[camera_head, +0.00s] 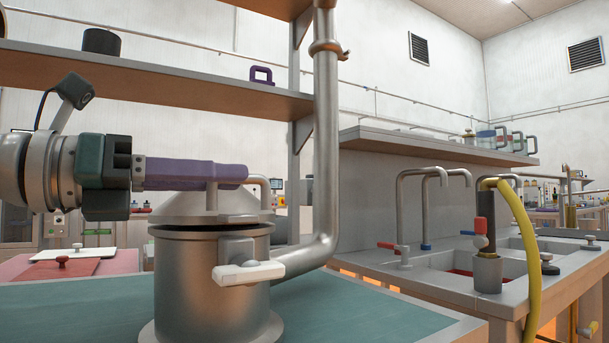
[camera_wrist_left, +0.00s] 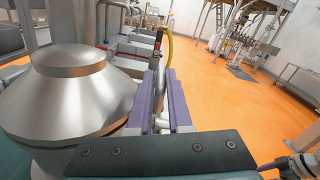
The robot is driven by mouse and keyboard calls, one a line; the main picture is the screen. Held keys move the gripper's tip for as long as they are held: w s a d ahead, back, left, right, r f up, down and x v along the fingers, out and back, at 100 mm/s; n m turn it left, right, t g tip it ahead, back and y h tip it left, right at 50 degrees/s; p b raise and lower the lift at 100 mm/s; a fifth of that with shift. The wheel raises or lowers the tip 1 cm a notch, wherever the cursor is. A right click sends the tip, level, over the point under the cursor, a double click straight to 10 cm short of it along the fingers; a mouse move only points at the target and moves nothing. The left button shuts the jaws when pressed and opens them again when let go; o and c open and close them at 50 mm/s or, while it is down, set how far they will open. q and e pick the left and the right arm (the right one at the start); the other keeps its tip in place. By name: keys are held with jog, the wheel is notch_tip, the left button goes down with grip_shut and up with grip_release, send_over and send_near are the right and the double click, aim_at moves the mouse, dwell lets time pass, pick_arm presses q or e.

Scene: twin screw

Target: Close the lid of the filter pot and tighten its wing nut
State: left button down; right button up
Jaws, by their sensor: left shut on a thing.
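The metal filter pot (camera_head: 205,285) stands on the green bench top in the head view. Its conical lid (camera_head: 205,204) lies over the pot's mouth, with a dark gap showing under its rim. The lid also fills the left of the left wrist view (camera_wrist_left: 70,95). A pale wing nut (camera_head: 248,273) sits on a bracket at the pot's front, below the rim. My left gripper (camera_head: 240,173) reaches in from the left above the lid. Its purple fingers are shut on a bent metal handle (camera_head: 266,184), which shows between them in the left wrist view. My right gripper is not in view.
A thick vertical pipe (camera_head: 327,130) bends down close behind the pot's right side. A shelf (camera_head: 150,75) runs above my left arm. A sink counter (camera_head: 450,285) with taps and a yellow hose (camera_head: 527,240) stands to the right.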

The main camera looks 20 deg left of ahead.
pick_arm(q)
jog(key=shift+s+d+f, duration=0.1)
jog(key=shift+d+f, duration=0.05)
jog(key=shift+f, duration=0.45)
jog(key=c, duration=1.2)
grip_release()
jog(key=shift+o, duration=0.2)
jog(key=shift+s, duration=0.1)
jog(key=b+v, duration=0.3)
jog(key=v, duration=0.7)
